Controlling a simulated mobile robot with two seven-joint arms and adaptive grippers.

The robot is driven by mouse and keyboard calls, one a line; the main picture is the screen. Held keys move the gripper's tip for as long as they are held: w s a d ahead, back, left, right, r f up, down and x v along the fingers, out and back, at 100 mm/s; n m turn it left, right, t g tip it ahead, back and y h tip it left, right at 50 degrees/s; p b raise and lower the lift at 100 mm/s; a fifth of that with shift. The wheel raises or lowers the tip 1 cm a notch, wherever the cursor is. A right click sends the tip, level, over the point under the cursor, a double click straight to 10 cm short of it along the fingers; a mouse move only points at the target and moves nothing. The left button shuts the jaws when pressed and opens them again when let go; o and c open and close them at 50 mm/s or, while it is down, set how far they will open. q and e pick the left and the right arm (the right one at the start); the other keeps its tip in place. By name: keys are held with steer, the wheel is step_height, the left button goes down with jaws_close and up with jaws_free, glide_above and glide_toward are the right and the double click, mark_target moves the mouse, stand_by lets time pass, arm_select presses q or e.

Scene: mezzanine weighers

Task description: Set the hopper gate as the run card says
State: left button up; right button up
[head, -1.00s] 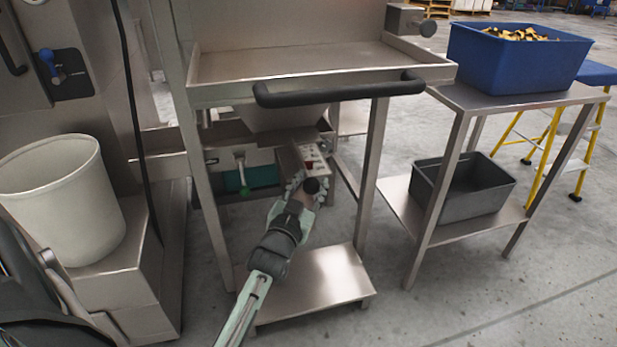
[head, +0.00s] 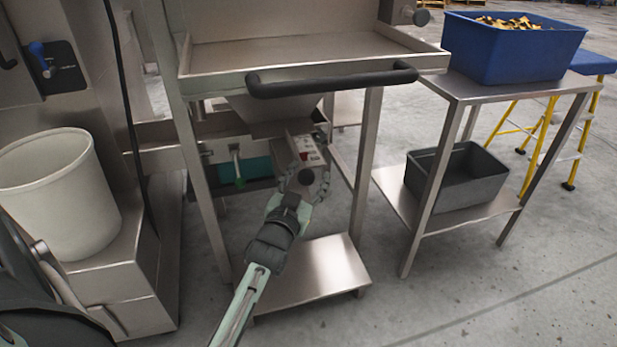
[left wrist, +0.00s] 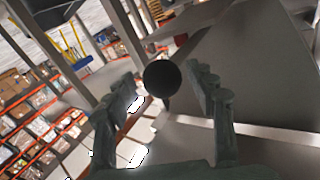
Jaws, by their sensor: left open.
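My left gripper (head: 305,184) reaches under the steel tray of the stand, its fingers open on either side of a round black knob (head: 306,176). In the left wrist view the black knob (left wrist: 162,78) lies between the open fingers (left wrist: 170,105); I cannot tell whether they touch it. Behind the knob is a small plate with red and dark marks (head: 307,150), too small to read. The grey hopper (head: 270,108) hangs just above it. A green-tipped lever (head: 238,168) is to the left. I see no readable run card. My right gripper is not in view.
The stand's tray (head: 300,52) with its black handle bar (head: 330,80) is above my arm. A steel leg (head: 366,165) stands right of the gripper. A white bin (head: 60,190) is at left, a side table with a blue bin (head: 510,50) and grey bin (head: 457,178) at right.

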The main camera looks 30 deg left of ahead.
arm_select(q)
step_height(320, 180, up, 10)
steer(key=shift+d+f, duration=0.1)
stand_by(0.7)
